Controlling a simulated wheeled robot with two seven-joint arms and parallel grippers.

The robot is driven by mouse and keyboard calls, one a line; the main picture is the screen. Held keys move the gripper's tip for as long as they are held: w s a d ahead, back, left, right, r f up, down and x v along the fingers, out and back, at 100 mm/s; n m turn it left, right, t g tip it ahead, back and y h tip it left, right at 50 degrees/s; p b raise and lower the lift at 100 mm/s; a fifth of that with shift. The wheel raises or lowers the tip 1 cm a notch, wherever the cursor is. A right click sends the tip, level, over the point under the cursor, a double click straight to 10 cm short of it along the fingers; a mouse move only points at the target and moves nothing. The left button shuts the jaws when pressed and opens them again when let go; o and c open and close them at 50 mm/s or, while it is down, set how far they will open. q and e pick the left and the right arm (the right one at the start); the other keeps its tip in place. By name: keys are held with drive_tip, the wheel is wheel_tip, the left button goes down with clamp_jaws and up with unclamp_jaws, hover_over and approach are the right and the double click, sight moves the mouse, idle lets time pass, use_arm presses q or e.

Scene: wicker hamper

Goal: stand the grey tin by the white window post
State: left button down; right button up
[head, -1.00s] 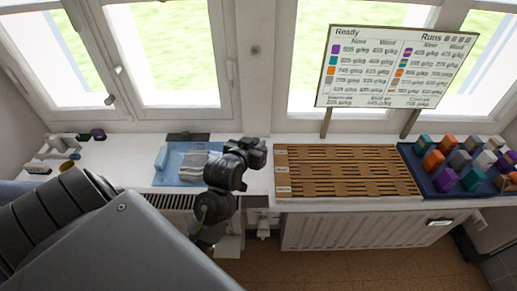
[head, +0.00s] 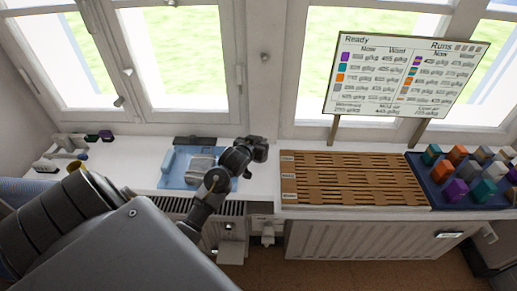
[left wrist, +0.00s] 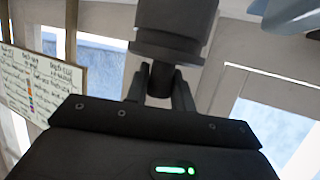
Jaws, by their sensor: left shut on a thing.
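The grey tin (head: 258,148) looks dark and sits at the end of my left gripper (head: 246,152) in the head view. In the left wrist view the tin (left wrist: 174,28) is a wide dark body with a stepped rim. A narrow neck comes from it between the fingers of my left gripper (left wrist: 159,88), which is shut on that neck. The tin is tilted, above or close over the sill; contact cannot be told. The white window post (head: 263,80) rises behind it, between the two windows. My right gripper is in neither view.
A blue mat (head: 172,181) with grey items lies left of the gripper. A slatted wooden rack (head: 350,180) is on the right, with a standing board (head: 405,75) behind it. A dark blue tray (head: 440,195) holds several coloured blocks. Small items (head: 70,145) stand far left.

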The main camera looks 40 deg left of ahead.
use_arm(q)
drive_tip(key=shift+w+a+f, duration=0.1)
drive_tip(key=shift+f, duration=0.55)
drive_tip(key=shift+w+a+f, duration=0.1)
drive_tip(key=shift+f, duration=0.95)
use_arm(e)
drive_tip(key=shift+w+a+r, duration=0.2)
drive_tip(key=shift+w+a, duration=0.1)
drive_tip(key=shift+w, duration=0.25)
use_arm(q)
drive_tip(key=shift+f, duration=0.1)
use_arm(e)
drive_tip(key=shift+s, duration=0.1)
use_arm(q)
drive_tip(key=shift+f, duration=0.1)
drive_tip(key=c, duration=1.5)
unclamp_jaws()
drive_tip(key=shift+f, duration=0.1)
drive_tip(key=o, duration=0.3)
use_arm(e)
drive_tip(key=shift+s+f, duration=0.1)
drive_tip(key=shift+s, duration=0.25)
